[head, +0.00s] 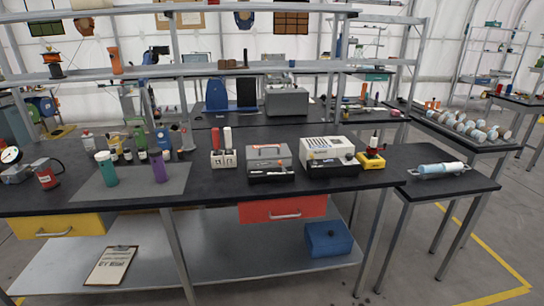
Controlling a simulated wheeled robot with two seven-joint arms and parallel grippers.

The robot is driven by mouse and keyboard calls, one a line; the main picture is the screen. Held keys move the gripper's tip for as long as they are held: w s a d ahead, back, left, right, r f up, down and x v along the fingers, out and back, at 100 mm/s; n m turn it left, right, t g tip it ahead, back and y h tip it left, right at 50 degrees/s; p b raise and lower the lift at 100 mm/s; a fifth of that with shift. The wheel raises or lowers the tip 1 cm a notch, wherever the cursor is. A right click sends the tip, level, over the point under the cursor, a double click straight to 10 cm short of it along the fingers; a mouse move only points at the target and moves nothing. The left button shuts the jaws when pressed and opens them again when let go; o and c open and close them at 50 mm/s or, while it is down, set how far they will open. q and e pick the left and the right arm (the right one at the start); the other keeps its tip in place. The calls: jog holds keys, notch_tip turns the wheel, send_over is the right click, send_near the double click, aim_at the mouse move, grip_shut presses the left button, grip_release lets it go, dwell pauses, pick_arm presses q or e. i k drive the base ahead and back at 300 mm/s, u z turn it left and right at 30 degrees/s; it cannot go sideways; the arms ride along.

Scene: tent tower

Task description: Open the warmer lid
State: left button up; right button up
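A grey box with a black front base and a reddish handle on its top (268,157) stands near the front edge of the dark workbench. A cream box with a slotted top (329,152) and black base stands just right of it. I cannot tell for sure which of the two is the warmer. The grey box's top looks shut. Neither of my grippers is in view.
A holder with red and white handles (223,149) stands left of the grey box. A yellow device (371,160) stands right of the cream box. A teal bottle (106,168) and a purple bottle (159,166) stand on a grey mat (130,188). A red drawer (283,209) hangs below.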

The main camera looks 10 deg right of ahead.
aim_at(275, 151)
jog(key=k, duration=0.1)
jog(key=z, duration=1.05)
jog(key=i, duration=0.6)
jog(key=u, duration=0.6)
